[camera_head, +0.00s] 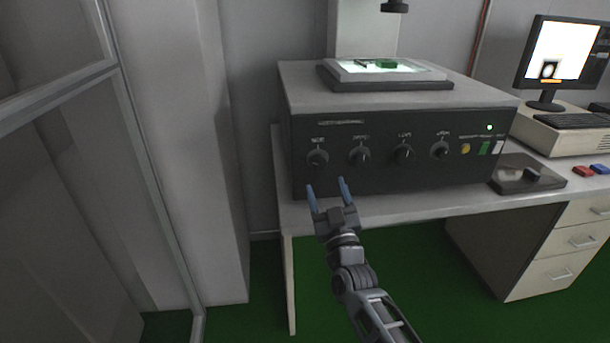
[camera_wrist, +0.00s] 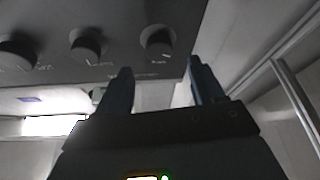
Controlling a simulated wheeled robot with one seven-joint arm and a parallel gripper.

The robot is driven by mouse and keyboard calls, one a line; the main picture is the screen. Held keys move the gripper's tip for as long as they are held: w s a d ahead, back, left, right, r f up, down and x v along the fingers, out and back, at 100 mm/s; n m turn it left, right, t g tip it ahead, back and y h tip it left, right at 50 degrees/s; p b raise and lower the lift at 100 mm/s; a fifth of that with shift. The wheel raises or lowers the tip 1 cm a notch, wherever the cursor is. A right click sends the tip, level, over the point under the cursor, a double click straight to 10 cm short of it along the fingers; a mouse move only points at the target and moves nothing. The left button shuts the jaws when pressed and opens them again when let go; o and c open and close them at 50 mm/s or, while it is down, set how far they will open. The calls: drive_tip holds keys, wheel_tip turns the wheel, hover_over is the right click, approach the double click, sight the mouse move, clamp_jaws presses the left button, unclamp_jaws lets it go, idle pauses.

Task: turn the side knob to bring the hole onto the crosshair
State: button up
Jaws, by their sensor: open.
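The instrument (camera_head: 300,110) is a dark-fronted box on the desk, with several round knobs in a row. Its leftmost front knob (camera_head: 317,158) also shows in the wrist view (camera_wrist: 158,42). I cannot single out a side knob. On top, a lit stage (camera_head: 345,74) carries a small green piece (camera_head: 385,64). The monitor (camera_head: 540,50) shows a dark shape with a pale round spot, apparently the hole; I cannot make out a crosshair. My gripper (camera_head: 326,186) is open and empty, below and in front of the leftmost knob. Its fingers (camera_wrist: 158,88) also show in the wrist view.
A control box with a small stick (camera_head: 528,174) sits right of the instrument. Red and blue pieces (camera_head: 598,170) lie farther right. A keyboard (camera_head: 575,121) is before the monitor. A pale wall column (camera_head: 190,150) and a framed panel stand left; drawers (camera_head: 565,240) are below the desk.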

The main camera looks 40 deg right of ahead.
sight(319, 166)
drive_tip(key=shift+x, duration=3.15)
drive_tip(key=shift+d, duration=0.1)
drive_tip(key=shift+c, duration=0.5)
drive_tip(key=c, duration=1)
drive_tip(key=shift+o, duration=0.2)
drive_tip(key=shift+m+p, duration=0.3)
drive_tip(key=shift+p, duration=0.05)
drive_tip(key=shift+r+m+g+h+p, duration=0.15)
drive_tip(key=shift+m+g+h+p, duration=0.45)
drive_tip(key=shift+m+h, duration=0.45)
drive_tip(key=m, duration=0.2)
drive_tip(key=m+g+h+p, duration=0.1)
drive_tip(key=m, duration=0.1)
drive_tip(key=m+g+h+p, duration=0.1)
drive_tip(key=m, duration=0.2)
drive_tip(key=shift+w+a, duration=0.15)
drive_tip(key=shift+a, duration=0.1)
drive_tip(key=m+g+p, duration=0.1)
drive_tip(key=m, duration=0.2)
drive_tip(key=m+g+h+p, duration=0.1)
drive_tip(key=m+g+p, duration=0.1)
drive_tip(key=m, duration=0.1)
drive_tip(key=shift+m+h, duration=0.25)
drive_tip(key=shift+m, duration=0.3)
